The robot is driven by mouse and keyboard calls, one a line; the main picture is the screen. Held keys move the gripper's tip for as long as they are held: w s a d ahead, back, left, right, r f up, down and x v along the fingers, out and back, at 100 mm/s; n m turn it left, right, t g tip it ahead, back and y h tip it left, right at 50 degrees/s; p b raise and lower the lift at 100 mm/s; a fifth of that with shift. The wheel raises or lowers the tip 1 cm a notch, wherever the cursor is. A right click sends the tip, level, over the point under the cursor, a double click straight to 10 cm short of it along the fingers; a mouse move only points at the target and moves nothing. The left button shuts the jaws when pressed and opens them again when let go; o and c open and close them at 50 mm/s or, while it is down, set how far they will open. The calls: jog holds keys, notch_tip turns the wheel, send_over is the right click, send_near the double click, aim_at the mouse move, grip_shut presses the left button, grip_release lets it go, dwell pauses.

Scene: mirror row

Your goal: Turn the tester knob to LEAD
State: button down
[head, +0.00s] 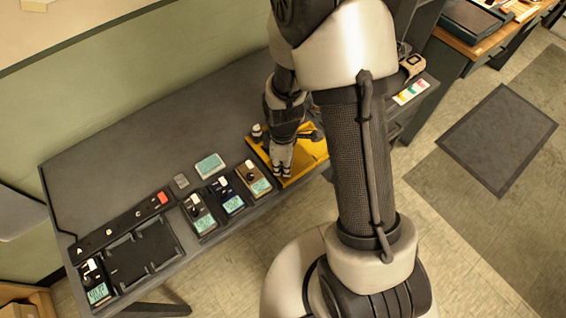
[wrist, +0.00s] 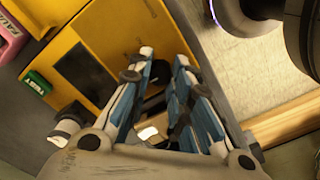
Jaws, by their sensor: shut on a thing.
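The yellow tester (head: 313,152) lies at the right part of the dark table, partly hidden by my arm. In the wrist view the yellow tester (wrist: 105,22) fills the upper left, with a dark panel (wrist: 84,72) and a green TEST button (wrist: 37,83). My gripper (head: 282,174) is down at the tester's front edge. In the wrist view my gripper (wrist: 164,62) has its two blue-padded fingers close together over the tester, shut on the tester knob. The knob is mostly hidden between the fingers. The LEAD mark and the knob's pointing direction cannot be read.
Several handheld meters stand left of the tester, the nearest a brown one (head: 253,178). A pale-screened device (head: 210,166) lies behind them. The table's back middle is clear.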

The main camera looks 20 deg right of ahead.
jog(key=m, duration=0.8)
jog(key=shift+m+p, duration=0.3)
jog(key=shift+p, duration=0.1)
jog(key=m, duration=0.4)
jog(key=shift+m, duration=0.3)
jog(key=m, duration=0.4)
jog(key=shift+p, duration=0.3)
jog(key=shift+m, duration=0.3)
jog(key=c, duration=1.4)
grip_release()
